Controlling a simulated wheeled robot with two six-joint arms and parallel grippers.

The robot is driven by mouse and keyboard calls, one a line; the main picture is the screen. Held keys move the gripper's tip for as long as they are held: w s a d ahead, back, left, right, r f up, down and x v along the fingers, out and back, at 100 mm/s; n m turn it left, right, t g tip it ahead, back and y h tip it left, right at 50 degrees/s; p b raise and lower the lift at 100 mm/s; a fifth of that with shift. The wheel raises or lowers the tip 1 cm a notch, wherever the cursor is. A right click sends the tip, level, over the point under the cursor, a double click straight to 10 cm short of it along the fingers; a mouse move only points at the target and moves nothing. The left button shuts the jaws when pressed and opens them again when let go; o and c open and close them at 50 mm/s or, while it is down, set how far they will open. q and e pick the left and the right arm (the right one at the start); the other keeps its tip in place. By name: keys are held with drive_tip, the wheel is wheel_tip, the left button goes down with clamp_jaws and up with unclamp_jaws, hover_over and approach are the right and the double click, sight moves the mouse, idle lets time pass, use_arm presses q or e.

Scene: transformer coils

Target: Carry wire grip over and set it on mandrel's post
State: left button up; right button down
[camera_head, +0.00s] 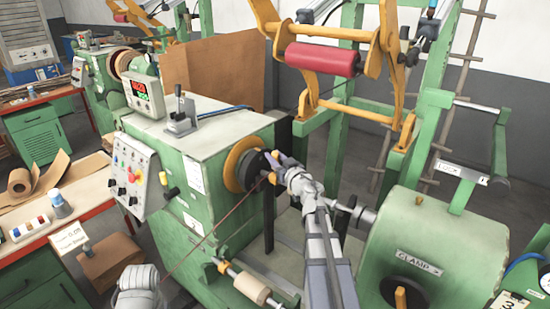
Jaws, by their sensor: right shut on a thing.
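My right gripper (276,165) is at the mandrel (249,172), the dark round part in front of an orange ring on the green winding machine. Its jaws are shut on the wire grip (272,178), a small yellow-orange piece that shows just below the fingers. A thin reddish-brown wire runs from there down to the lower left. The gripper hides part of the mandrel's face. I cannot make out the post or whether the wire grip touches it. A grey part of my left arm shows at the bottom left; its jaws are not visible.
The green machine housing (200,135) stands left of the mandrel. A green block marked CLAMP (430,250) with a shaft (357,213) stands to the right. A red roller (323,59) hangs above in a yellow frame. A wooden spool (252,287) sits below.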

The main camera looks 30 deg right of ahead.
drive_tip(key=shift+f+b, duration=0.85)
idle(0.4)
drive_tip(key=c, duration=0.5)
unclamp_jaws()
drive_tip(key=shift+s, duration=0.1)
drive_tip(key=s, duration=0.7)
drive_tip(key=shift+s+a, duration=0.2)
drive_tip(key=shift+s, duration=0.1)
